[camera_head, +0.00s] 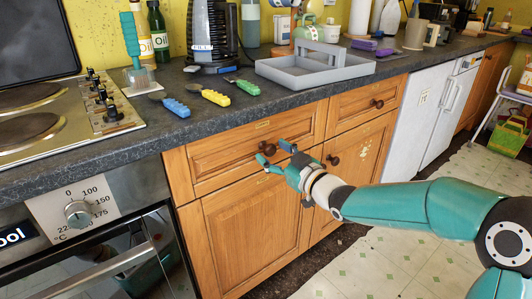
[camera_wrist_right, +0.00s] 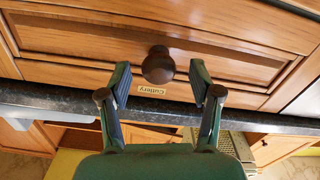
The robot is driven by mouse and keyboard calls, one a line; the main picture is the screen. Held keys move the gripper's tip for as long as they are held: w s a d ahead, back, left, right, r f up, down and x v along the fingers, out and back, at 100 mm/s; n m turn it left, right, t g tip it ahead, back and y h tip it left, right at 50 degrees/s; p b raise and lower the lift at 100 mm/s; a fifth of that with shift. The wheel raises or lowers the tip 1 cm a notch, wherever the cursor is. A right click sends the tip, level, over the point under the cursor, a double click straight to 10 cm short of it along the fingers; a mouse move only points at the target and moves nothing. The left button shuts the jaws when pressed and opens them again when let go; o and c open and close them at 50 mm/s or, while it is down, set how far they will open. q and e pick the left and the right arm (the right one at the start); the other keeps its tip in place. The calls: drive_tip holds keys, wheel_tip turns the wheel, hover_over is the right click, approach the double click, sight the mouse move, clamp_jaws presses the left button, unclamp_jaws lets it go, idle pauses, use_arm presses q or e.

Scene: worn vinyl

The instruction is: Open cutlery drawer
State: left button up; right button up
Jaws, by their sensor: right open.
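The cutlery drawer (camera_head: 225,160) is a wooden drawer front under the dark worktop, and it looks shut. Its dark round knob (camera_head: 267,147) also shows in the right wrist view (camera_wrist_right: 158,65). A small "Cutlery" label (camera_wrist_right: 152,90) is on the drawer front. My right gripper (camera_head: 275,154) is open in front of the drawer. In the right wrist view its two fingers (camera_wrist_right: 160,80) are spread on either side of the knob. I see a gap between each finger and the knob. My left gripper is not in view.
Another drawer (camera_head: 350,105) is to the right, with cupboard doors (camera_head: 255,230) below. The oven (camera_head: 100,240) stands at the left. Blue, yellow and green handled utensils (camera_head: 215,97) and a grey tray (camera_head: 315,75) are on the worktop. Some floor (camera_head: 375,265) is clear.

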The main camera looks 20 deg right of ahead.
drive_tip(key=shift+x, duration=0.95)
